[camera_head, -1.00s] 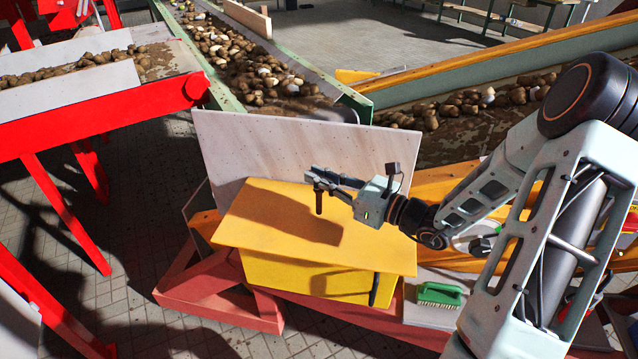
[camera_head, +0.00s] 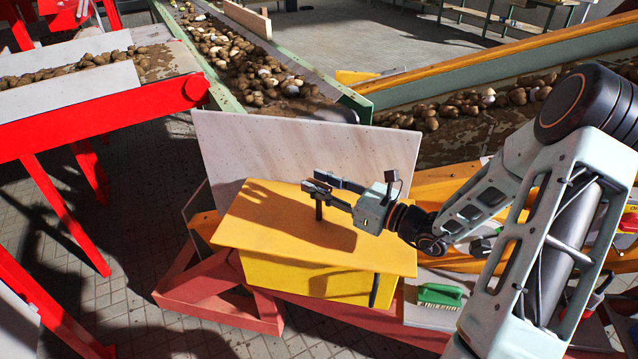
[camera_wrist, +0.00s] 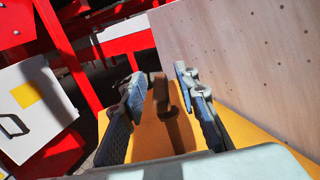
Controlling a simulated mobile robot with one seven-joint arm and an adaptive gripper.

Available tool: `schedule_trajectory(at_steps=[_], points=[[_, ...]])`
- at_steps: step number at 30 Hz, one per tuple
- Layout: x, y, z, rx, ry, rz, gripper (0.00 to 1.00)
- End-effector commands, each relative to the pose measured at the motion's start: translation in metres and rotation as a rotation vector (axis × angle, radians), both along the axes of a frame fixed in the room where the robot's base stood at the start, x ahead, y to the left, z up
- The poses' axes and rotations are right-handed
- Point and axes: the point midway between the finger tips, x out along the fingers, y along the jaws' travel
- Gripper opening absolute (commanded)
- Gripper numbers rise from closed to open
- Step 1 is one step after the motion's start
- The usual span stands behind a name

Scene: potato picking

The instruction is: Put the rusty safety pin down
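The rusty safety pin (camera_head: 319,210) is a short dark brown rod, upright at the yellow box lid (camera_head: 262,215). In the wrist view the pin (camera_wrist: 161,92) shows between the two fingers, with a gap on both sides. My gripper (camera_head: 318,182) is open around the pin's upper end, above the lid. Its fingers also show spread in the wrist view (camera_wrist: 159,82). The pin's lower end seems to meet the lid, but exact contact is hard to tell.
A pale upright board (camera_head: 240,150) stands right behind the lid. A green brush (camera_head: 440,294) lies to the right of the yellow box. Conveyors with potatoes (camera_head: 250,65) run behind. The lid around the pin is clear.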

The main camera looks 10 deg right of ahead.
Motion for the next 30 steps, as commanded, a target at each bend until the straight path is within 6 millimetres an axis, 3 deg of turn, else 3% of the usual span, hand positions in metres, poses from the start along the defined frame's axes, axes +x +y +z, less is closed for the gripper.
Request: schedule_trajectory(at_steps=[5,18,30], points=[[-0.014,-0.016,0.002,-0.002,0.001,-0.004,0.28],[-0.075,-0.077,0.002,-0.001,0.0,-0.002,0.28],[-0.085,-0.085,0.002,0.0,0.0,0.001,0.28]])
